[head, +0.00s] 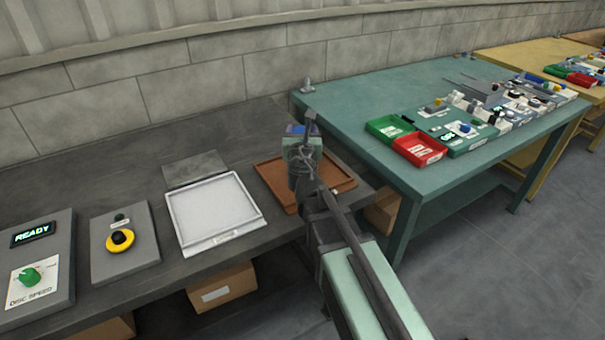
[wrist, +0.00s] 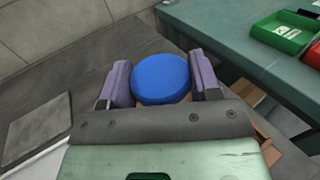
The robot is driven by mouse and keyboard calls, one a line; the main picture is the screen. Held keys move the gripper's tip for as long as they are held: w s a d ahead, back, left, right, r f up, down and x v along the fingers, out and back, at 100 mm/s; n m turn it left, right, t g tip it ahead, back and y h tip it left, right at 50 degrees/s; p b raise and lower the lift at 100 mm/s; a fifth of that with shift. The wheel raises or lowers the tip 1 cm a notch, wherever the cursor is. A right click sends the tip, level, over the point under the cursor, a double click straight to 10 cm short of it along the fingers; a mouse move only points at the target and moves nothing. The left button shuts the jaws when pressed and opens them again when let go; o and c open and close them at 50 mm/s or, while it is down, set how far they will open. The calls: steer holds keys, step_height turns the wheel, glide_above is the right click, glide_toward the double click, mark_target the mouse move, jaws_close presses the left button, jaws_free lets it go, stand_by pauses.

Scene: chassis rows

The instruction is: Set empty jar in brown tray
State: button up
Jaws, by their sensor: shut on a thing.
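In the wrist view, a round blue lid top (wrist: 161,79) sits between the two fingers of my gripper (wrist: 163,82), which is shut on it. I take this to be the jar; its body is hidden below the lid, so I cannot tell if it is empty. The brown tray (head: 338,184) lies on the dark bench, partly hidden behind my arm. My gripper appears over the tray's far part; whether the jar touches the tray I cannot tell.
A white tray (head: 215,208) is left of the brown tray, with a grey plate (head: 196,169) behind it. A button box (head: 124,243) and a READY panel (head: 38,265) stand further left. The green table (head: 355,100) on the right holds green and red bins (head: 420,149).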

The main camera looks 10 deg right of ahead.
steer(key=shift+f, duration=0.65)
step_height(320, 180, down, 4)
steer(key=b, duration=0.4)
steer(key=shift+f, duration=0.25)
steer(key=shift+r, duration=0.25)
steer(key=shift+f, duration=0.2)
steer(key=o, duration=0.9)
steer(key=shift+r, duration=0.15)
steer(key=shift+s+r, duration=0.1)
steer(key=shift+s, duration=0.1)
steer(key=v, duration=0.7)
